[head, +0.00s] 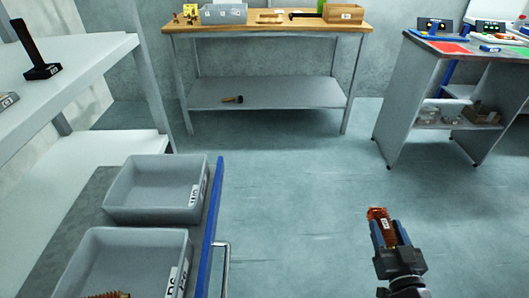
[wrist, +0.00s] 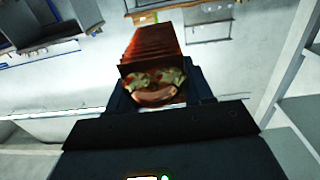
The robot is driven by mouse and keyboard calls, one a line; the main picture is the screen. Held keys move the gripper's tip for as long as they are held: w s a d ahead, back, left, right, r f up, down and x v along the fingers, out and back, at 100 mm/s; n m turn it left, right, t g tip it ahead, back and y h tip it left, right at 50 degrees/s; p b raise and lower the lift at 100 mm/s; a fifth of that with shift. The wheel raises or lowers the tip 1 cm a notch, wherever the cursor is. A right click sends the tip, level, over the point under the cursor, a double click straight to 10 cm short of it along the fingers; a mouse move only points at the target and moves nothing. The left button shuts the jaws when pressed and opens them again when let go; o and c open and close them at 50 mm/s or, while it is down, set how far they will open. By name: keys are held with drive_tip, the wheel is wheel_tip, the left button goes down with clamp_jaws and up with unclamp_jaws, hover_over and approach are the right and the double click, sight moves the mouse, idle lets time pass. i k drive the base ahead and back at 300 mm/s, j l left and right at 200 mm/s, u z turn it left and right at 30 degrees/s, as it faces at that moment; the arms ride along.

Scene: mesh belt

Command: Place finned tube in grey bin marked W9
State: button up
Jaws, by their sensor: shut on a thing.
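My gripper (head: 390,246) is shut on the finned tube (head: 379,215), a copper-coloured ribbed piece, and holds it above open floor at the lower right of the head view. In the wrist view the finned tube (wrist: 153,48) points away between the jaws, its open end towards the camera. Two grey bins stand on a blue-edged cart at the lower left, far from my gripper. The farther grey bin (head: 128,213) looks empty; its sideways label seems to read W9. The nearer grey bin (head: 115,240) has another label, hard to read, and a coppery ribbed piece at its bottom edge.
The cart's blue edge (head: 213,215) and metal handle (head: 226,262) lie between the bins and my gripper. Grey shelving (head: 85,160) stands at left, a wooden-topped bench (head: 270,27) at back, another bench (head: 420,90) at right. The middle floor is clear.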

sight(183, 196)
drive_tip(key=i+l+u, duration=0.1)
drive_tip(key=i+u, duration=0.15)
drive_tip(key=i, duration=0.3)
drive_tip(key=i+l+u, duration=0.3)
drive_tip(key=i, duration=0.3)
drive_tip(key=j+u, duration=0.2)
drive_tip(key=l, duration=0.1)
